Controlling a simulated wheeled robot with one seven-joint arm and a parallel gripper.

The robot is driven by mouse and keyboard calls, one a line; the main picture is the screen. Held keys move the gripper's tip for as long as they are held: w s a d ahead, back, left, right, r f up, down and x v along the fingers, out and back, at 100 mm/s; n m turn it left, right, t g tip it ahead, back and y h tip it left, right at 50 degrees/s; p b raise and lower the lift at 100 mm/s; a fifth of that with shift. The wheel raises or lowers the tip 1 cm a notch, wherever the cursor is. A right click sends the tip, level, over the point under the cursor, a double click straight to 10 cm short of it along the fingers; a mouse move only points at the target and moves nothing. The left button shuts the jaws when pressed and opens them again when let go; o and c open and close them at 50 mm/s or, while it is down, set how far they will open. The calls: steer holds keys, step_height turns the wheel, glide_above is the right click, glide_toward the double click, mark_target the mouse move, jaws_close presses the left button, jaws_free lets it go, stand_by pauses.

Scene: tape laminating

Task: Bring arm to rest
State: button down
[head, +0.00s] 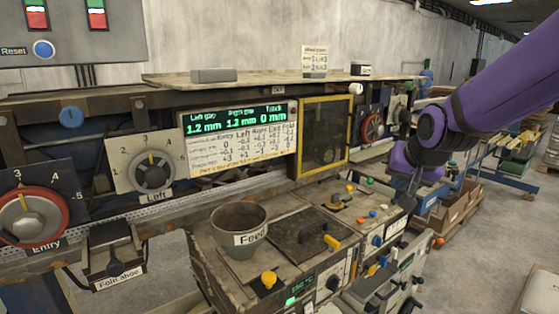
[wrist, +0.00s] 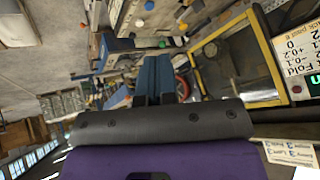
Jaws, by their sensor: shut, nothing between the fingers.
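My purple arm comes in from the right in the head view, bent at a dark joint. My gripper (head: 413,190) hangs below it, in front of the right part of the machine, apart from the panel.
A Feed cup (head: 240,228) and a hatch with a black handle (head: 315,232) stand on the machine's front. Left are the Entry dial (head: 30,215) and Left dial (head: 151,171). A green display (head: 238,119) is above. Cardboard boxes (head: 455,210) stand right; grey floor (head: 490,250) is open there.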

steer(key=s+d+r+n+g, duration=0.1)
steer(key=s+d+r, duration=0.1)
steer(key=s, duration=1)
steer(key=s+d+r+n+g, duration=0.1)
steer(key=s+d+r+n, duration=0.1)
steer(key=s, duration=1.1)
steer(key=shift+d+r+h, duration=0.15)
steer(key=shift+r+h, duration=0.15)
steer(key=shift+r, duration=0.4)
